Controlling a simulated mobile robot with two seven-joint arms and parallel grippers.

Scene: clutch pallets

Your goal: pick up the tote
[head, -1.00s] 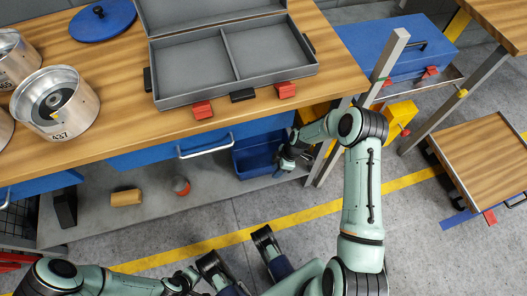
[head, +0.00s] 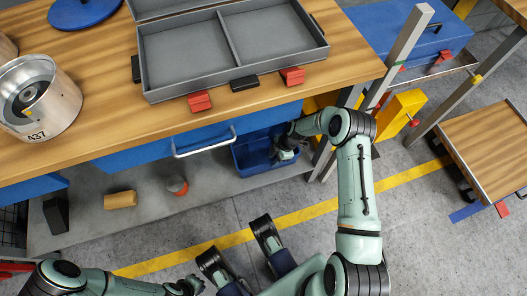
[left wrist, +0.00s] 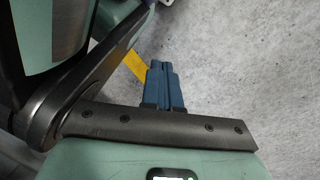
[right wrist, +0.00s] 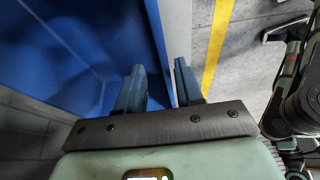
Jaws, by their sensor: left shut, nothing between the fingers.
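The tote is a blue open bin (head: 246,160) on the low grey shelf under the workbench. In the right wrist view its wall (right wrist: 172,35) runs up between my fingers. My right gripper (head: 283,154) is at the tote's right side. In the right wrist view its fingers (right wrist: 158,82) are apart, one on the inner side of the wall and one on the outer side. I cannot tell whether they touch it. My left gripper (head: 190,287) is low in the head view, away from the tote. Its fingers are together and empty in the left wrist view (left wrist: 163,82).
The workbench (head: 110,130) with a blue drawer (head: 150,150) overhangs the shelf. A grey divided case (head: 235,87) and a metal drum (head: 38,98) stand on top. A table post (head: 400,55) and yellow block (head: 400,112) are right of my right arm. Floor in front is clear.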

